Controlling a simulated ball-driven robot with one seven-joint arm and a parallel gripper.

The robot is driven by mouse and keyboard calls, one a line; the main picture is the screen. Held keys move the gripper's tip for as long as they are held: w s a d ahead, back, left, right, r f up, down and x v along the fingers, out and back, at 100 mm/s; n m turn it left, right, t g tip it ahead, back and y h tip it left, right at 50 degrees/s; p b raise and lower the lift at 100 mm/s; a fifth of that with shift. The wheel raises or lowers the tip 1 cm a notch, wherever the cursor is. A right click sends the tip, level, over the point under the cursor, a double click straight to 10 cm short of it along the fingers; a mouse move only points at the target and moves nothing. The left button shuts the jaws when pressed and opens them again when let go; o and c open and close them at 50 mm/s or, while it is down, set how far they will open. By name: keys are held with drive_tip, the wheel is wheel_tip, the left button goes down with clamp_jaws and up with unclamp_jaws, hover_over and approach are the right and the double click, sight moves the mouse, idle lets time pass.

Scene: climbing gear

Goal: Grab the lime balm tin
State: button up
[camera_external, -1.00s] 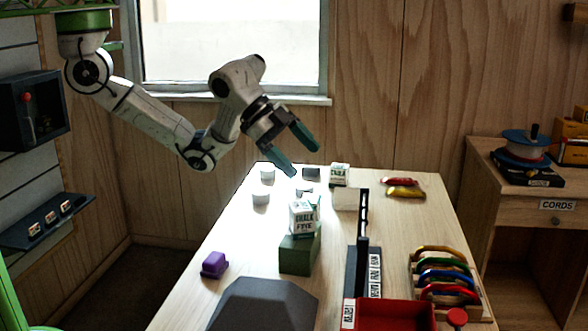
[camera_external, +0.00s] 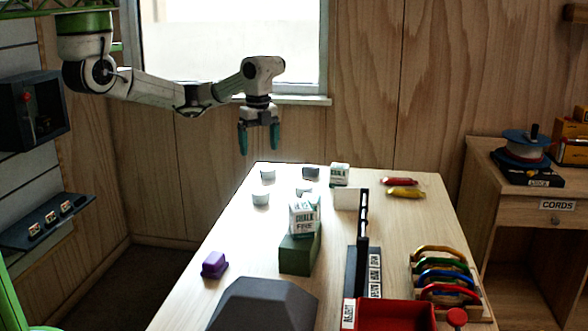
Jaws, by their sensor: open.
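I cannot make out a lime-coloured tin in this view. Small round pale pieces stand at the far left of the table: one whitish tin (camera_external: 267,174), another whitish tin (camera_external: 260,198) nearer, and a darker grey one (camera_external: 310,173) to the right. Another small piece is partly hidden behind the front chalk box (camera_external: 304,217). Labels and lid colours are too small to tell. My gripper (camera_external: 259,148) points down with its two teal fingers apart, empty, above the far left end of the table and clear of everything.
The front chalk box sits on a green block (camera_external: 300,256). A second chalk box (camera_external: 340,174) stands at the back. A dark upright divider (camera_external: 363,240), red tray (camera_external: 395,315), coloured carabiners (camera_external: 445,270), purple block (camera_external: 214,265) and grey angular block (camera_external: 262,306) occupy the rest.

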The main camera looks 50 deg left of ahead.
hover_over(259, 192)
wheel_tip(259, 192, down, 9)
drive_tip(key=shift+w+f, duration=0.1)
drive_tip(key=shift+f, duration=0.1)
drive_tip(key=shift+f+p, duration=0.9)
drive_tip(key=shift+f, duration=1.8)
drive_tip(key=c, duration=1.2)
drive_tip(key=shift+r, duration=0.1)
